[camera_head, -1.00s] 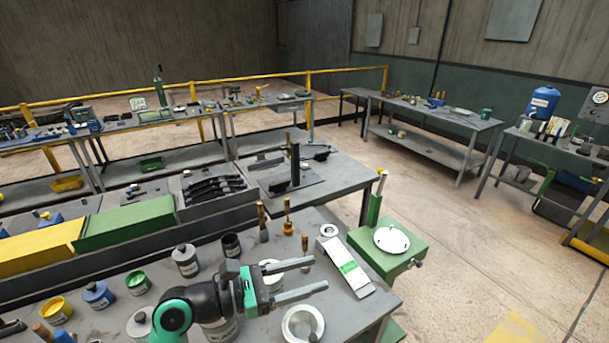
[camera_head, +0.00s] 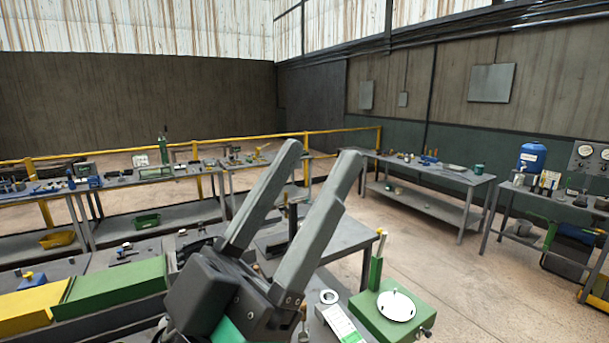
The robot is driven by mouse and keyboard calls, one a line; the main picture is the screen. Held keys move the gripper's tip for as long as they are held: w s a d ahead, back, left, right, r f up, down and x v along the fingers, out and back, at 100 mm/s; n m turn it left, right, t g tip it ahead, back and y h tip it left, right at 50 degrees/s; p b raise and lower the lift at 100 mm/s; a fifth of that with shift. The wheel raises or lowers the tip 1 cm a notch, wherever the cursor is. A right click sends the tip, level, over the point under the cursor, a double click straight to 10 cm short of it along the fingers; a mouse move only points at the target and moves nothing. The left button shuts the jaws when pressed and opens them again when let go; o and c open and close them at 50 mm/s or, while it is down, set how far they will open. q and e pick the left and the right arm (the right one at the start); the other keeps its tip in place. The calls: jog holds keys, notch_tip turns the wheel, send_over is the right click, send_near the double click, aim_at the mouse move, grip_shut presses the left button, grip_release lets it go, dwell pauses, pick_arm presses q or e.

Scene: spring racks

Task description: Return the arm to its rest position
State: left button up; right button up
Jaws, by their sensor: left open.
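My left gripper (camera_head: 318,180) is large and close to the camera in the head view, at the lower middle. Its two grey fingers point up and slightly right, with a clear gap between them. It is open and empty, raised above the near workbench. A green part of my left arm shows below it at the bottom edge. The gripper hides much of the near bench and the objects on it. My right gripper is not in view.
A green stand with a white disc (camera_head: 396,306) is right of the gripper. A white and green box (camera_head: 341,322) lies near it. Green (camera_head: 118,284) and yellow (camera_head: 30,308) blocks are at left. Open floor (camera_head: 480,285) lies at right.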

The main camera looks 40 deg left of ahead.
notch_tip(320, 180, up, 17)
jog(key=p, duration=1.7)
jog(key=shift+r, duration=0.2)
